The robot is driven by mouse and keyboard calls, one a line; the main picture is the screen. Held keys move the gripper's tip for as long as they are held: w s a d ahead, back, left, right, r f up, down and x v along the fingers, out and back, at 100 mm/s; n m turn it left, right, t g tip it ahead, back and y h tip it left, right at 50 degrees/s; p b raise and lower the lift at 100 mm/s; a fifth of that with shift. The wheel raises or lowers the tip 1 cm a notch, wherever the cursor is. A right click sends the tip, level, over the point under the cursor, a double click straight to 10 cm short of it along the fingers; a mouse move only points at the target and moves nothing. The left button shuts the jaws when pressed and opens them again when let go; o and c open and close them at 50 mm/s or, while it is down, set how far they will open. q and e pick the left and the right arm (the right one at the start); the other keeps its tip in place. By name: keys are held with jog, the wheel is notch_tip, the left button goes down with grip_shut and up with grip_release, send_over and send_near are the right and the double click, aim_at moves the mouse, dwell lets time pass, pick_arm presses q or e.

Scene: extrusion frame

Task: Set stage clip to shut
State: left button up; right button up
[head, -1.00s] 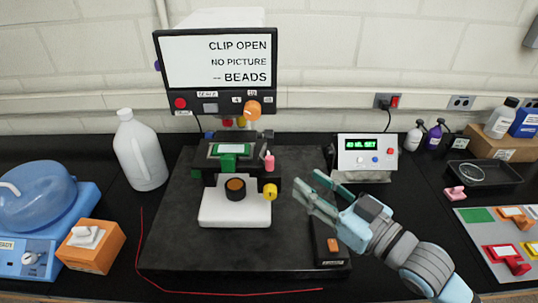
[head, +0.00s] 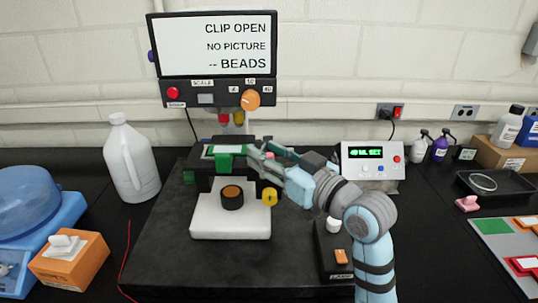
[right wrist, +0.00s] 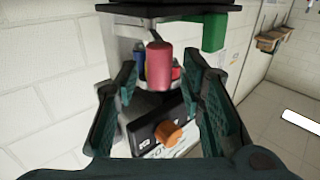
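The microscope's screen (head: 222,45) reads "CLIP OPEN", "NO PICTURE" and "-- BEADS". A slide in a green holder (head: 225,163) lies on the dark stage. The stage clip's pink lever (right wrist: 159,66) stands between my right fingers in the right wrist view. In the head view the lever is mostly hidden by my gripper. My right gripper (head: 266,156) is at the right side of the stage, its fingers apart on both sides of the lever; it also shows in the right wrist view (right wrist: 160,80). I see no clear finger contact. My left gripper is not in view.
A yellow knob (head: 270,197) sits low on the microscope's right side, below my gripper. An orange knob (head: 250,100) is under the screen. A white box with a green display (head: 372,160) stands behind my right arm. A white jug (head: 130,160) stands left.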

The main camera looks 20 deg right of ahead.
grip_shut()
jog(key=shift+d+n+y, duration=0.2)
jog(key=shift+n+y, duration=0.1)
jog(key=y, duration=0.1)
jog(key=n+g+y+b, duration=0.1)
jog(key=d+n+g+y+b, duration=0.1)
jog(key=shift+w+f, duration=0.15)
jog(key=shift+w, duration=0.1)
jog(key=n+g+y+b, duration=0.1)
jog(key=n+g, duration=0.1)
jog(key=g, duration=0.1)
jog(key=w+d+n+g+y+b, duration=0.1)
jog(key=n+g+y+b, duration=0.1)
jog(key=g, duration=0.1)
jog(key=n+g+y+b, duration=0.1)
jog(key=n+g+y, duration=0.1)
jog(key=shift+w+d+r+n+g, duration=0.2)
jog(key=shift+w+n+g, duration=0.1)
jog(key=shift+g, duration=0.1)
jog(key=shift+w+d+n+g+y, duration=0.1)
jog(key=shift+w+n+g+y, duration=0.2)
jog(key=shift+n+g, duration=0.55)
jog(key=shift+w+d+n+g+y, duration=0.15)
jog(key=shift+n+g+y, duration=0.25)
jog(key=shift+g, duration=0.75)
jog(key=shift+n+g, duration=0.25)
jog(key=shift+g, duration=0.05)
